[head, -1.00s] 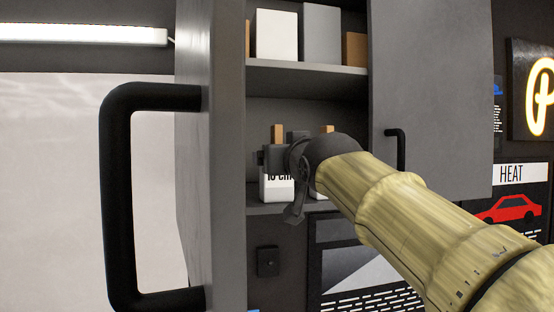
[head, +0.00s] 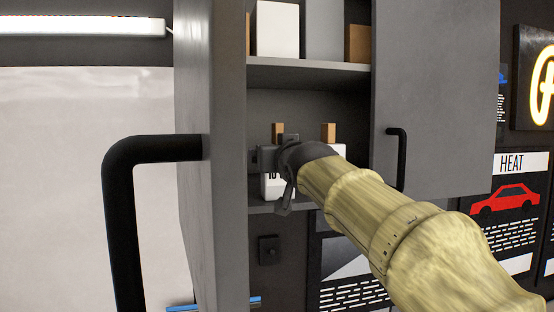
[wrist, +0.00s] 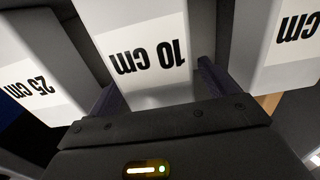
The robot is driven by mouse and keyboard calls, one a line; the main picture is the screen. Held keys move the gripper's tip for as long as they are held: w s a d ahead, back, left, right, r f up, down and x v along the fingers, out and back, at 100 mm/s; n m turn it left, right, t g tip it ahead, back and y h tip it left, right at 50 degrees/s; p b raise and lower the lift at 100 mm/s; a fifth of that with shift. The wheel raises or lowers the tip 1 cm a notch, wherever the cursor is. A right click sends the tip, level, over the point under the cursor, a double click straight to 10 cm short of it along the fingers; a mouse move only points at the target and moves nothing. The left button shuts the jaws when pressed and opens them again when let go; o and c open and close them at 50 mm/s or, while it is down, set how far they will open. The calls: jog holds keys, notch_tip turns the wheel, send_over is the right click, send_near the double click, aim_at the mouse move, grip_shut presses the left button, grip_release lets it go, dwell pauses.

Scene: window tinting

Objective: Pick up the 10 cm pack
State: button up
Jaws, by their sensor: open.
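The 10 cm pack (head: 272,188) is white and stands on the lower shelf of the open cabinet; in the head view my gripper and arm cover much of it. In the wrist view the 10 cm pack (wrist: 150,62) is in the middle, its black lettering upside down. My gripper (wrist: 158,88) is open, with one dark finger on each side of the lower end of this pack. I cannot tell whether the fingers touch it. In the head view my gripper (head: 268,158) is in front of the pack.
In the wrist view a 25 cm pack (wrist: 40,75) stands close on the left and another labelled pack (wrist: 280,45) close on the right. Open cabinet doors (head: 435,100) with black handles flank the opening.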

jog(key=shift+w, duration=0.1)
dwell(0.4)
jog(key=c, duration=1.2)
jog(key=shift+o, duration=0.2)
jog(key=shift+r, duration=0.15)
jog(key=shift+r+b, duration=0.4)
jog(key=shift+r, duration=1.25)
jog(key=b+v, duration=0.9)
jog(key=v, duration=0.9)
